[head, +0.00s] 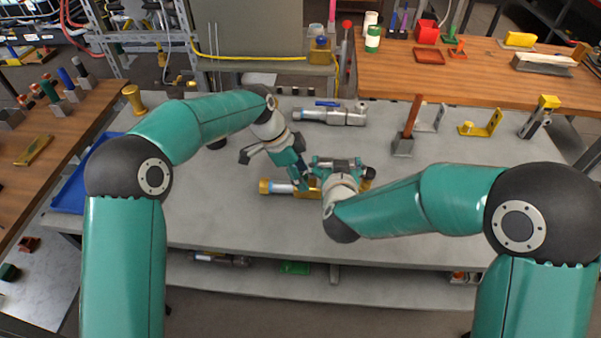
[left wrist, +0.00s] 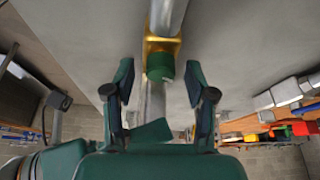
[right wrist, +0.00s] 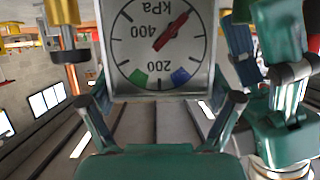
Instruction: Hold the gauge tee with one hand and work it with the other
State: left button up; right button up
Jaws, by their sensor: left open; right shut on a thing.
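The gauge tee lies level over the grey bench, with a brass end (head: 265,186) at the left and a pale blue and silver barrel (head: 282,187). My right gripper (head: 335,165) is shut on it; in the right wrist view its gauge face (right wrist: 157,45) fills the space before the fingers, upside down, red needle pointing up and right. My left gripper (left wrist: 160,80) is open, close to the tee. In the left wrist view a green cap (left wrist: 160,67) on a brass collar (left wrist: 161,45) sits between or just beyond its fingers. The exact gap is unclear.
Behind lies a silver fitting with a blue lever (head: 330,114). To the right stand a grey block with a brown bar (head: 405,140), a brass bracket (head: 485,125) and a clamp-like tool (head: 540,115). A blue tray (head: 72,190) is at the left. The bench front is clear.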

pick_arm(q)
grip_shut()
jog(key=shift+s+n+t+y, duration=0.15)
jog(key=shift+n+t, duration=0.25)
jog(key=shift+n, duration=0.8)
jog(key=shift+w+n+t+y, duration=0.1)
jog(key=shift+n+t+y, duration=0.25)
jog(key=shift+n, duration=0.85)
grip_release()
jog(key=shift+r, duration=0.1)
jog(key=v, duration=1.1)
jog(key=shift+s+a+r, duration=0.15)
jog(key=shift+a+r, duration=0.1)
jog(key=shift+r, duration=0.05)
